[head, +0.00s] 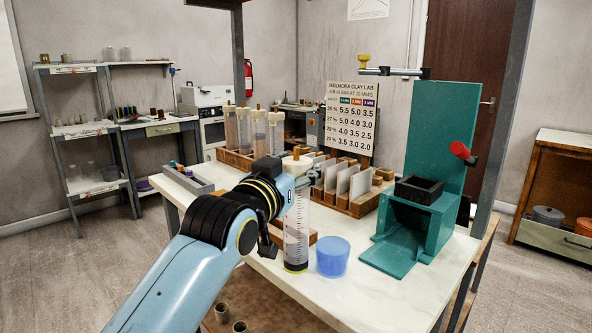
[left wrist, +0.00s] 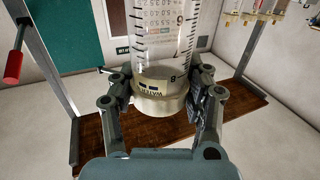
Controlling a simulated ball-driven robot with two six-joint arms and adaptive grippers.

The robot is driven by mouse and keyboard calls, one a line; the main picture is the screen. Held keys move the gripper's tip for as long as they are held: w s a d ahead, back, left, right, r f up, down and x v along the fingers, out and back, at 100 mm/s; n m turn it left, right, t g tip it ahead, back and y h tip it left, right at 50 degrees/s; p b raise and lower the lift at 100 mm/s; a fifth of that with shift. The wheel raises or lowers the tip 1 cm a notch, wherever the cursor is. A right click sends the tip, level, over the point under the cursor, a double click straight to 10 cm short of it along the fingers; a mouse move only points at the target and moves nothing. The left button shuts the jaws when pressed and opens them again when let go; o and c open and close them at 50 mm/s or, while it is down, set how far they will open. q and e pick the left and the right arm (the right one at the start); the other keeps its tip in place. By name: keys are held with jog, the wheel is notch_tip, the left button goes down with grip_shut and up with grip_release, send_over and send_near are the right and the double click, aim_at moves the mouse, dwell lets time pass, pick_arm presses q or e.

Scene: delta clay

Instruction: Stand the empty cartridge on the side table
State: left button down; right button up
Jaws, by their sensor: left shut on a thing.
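My left gripper (head: 308,178) is shut on a clear cartridge (head: 297,225) with printed marks, a cream cap and a dark layer at its bottom. In the left wrist view my left gripper (left wrist: 165,105) has its fingers on both sides of the cream collar of the cartridge (left wrist: 165,45). The cartridge looks upright in the head view, over the white worktable (head: 375,300); I cannot tell whether its base touches the top. No surface is marked as the side table. My right gripper is not in view.
A blue translucent cup (head: 333,257) stands close right of the cartridge. A teal stand (head: 430,190) with a red handle (head: 462,151) is further right. Several capped tubes stand in a wooden rack (head: 236,160) behind. A low cabinet (head: 565,138) with a white top stands far right.

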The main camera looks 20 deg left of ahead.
pick_arm(q)
jog(key=c, duration=0.7)
grip_release()
jog(key=shift+f, duration=0.1)
jog(key=shift+o, duration=0.7)
